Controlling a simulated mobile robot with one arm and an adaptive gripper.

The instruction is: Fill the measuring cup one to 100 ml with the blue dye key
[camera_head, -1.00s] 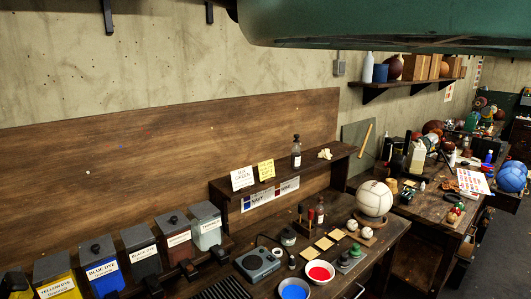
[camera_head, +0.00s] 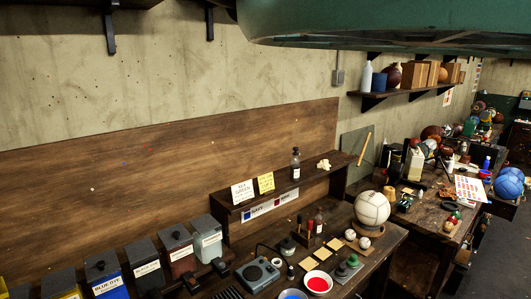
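The blue dye dispenser (camera_head: 110,287), a box with a dark lid, a blue front and a white label, stands at the lower left in the head view. Its lower part is cut off by the frame's bottom edge, so its key does not show. I cannot make out a measuring cup in this view. My gripper is not in view.
Black (camera_head: 145,262), brown (camera_head: 179,247) and grey (camera_head: 207,238) dispensers stand right of the blue one; a yellow one (camera_head: 70,293) is partly cut off at left.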

